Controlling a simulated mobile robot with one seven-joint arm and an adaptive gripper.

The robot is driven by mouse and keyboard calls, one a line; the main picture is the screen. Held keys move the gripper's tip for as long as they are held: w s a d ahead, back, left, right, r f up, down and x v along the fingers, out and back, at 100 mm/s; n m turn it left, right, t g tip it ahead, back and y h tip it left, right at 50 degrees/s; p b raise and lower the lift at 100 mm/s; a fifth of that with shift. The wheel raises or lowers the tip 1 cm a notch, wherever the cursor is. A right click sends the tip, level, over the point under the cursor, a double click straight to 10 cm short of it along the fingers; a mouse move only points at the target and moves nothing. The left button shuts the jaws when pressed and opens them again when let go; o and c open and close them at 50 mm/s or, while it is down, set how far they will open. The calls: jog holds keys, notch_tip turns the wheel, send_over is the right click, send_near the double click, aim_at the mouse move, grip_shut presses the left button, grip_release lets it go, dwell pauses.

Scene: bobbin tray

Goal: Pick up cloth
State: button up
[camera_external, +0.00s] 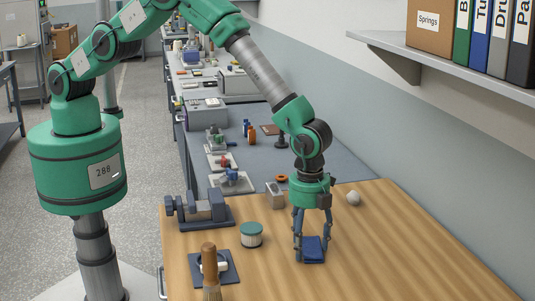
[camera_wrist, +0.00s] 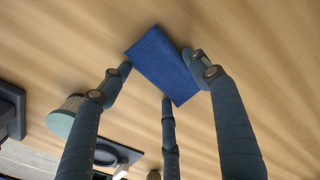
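The cloth (camera_external: 313,250) is a dark blue folded rectangle on the wooden tabletop, below my gripper (camera_external: 312,256). In the wrist view the cloth (camera_wrist: 165,65) lies tilted among the three dark fingers of my gripper (camera_wrist: 163,75). One fingertip is at its left corner, one by its upper right edge and one by its lower edge. The fingers are spread about as wide as the cloth and look open. I cannot tell whether any fingertip touches the cloth.
A green-and-white round container (camera_external: 251,235) stands left of the cloth. A pale ball (camera_external: 353,197) lies behind right. The tabletop's right side is clear.

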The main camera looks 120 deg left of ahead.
aim_at(307, 244)
jog(key=shift+c, duration=0.2)
notch_tip(307, 244, up, 10)
dwell(0.8)
